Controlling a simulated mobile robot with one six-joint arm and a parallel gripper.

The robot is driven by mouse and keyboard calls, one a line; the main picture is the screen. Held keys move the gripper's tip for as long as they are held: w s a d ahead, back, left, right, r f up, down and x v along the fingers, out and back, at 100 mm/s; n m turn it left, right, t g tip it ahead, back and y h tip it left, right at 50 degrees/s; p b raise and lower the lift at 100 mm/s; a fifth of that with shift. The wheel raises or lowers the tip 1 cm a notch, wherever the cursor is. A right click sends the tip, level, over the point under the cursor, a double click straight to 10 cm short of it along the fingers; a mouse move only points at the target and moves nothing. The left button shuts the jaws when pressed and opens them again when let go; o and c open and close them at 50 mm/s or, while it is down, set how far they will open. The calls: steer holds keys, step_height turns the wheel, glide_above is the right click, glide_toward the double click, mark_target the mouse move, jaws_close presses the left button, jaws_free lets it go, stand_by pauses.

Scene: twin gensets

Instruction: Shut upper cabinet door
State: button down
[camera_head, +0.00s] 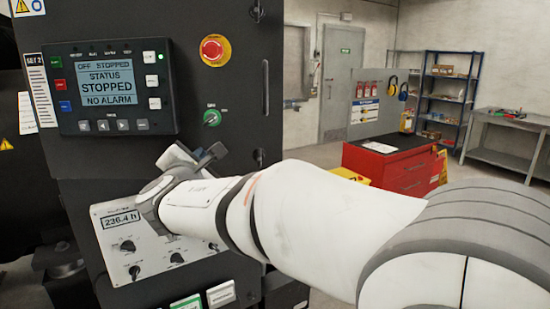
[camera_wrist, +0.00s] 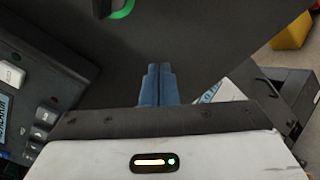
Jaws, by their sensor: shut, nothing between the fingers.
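My gripper (camera_wrist: 158,84) shows blue fingers pressed together and empty, in front of a dark surface that bears the green ring (camera_wrist: 122,9). Whether the fingertips touch that surface is unclear. In the head view my wrist is beside the panel's lower part, below the switch, and the fingertips cannot be made out.
Below the door, a sloped light panel (camera_head: 130,262) with knobs juts out, partly behind my arm. A red tool chest (camera_head: 390,168), a shelf rack (camera_head: 445,92) and a workbench (camera_head: 508,140) stand farther right. Grey floor (camera_head: 320,152) shows between the cabinet and the chest.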

steer(key=shift+w+a+p, duration=0.65)
steer(key=shift+w+a, duration=0.55)
steer(key=shift+w, duration=3.6)
steer(key=shift+w+a+p, duration=0.65)
steer(key=shift+w+a, duration=0.5)
steer(key=shift+w, duration=3.65)
steer(key=s+b, duration=0.5)
steer(key=s, duration=0.4)
steer(key=shift+d, duration=0.1)
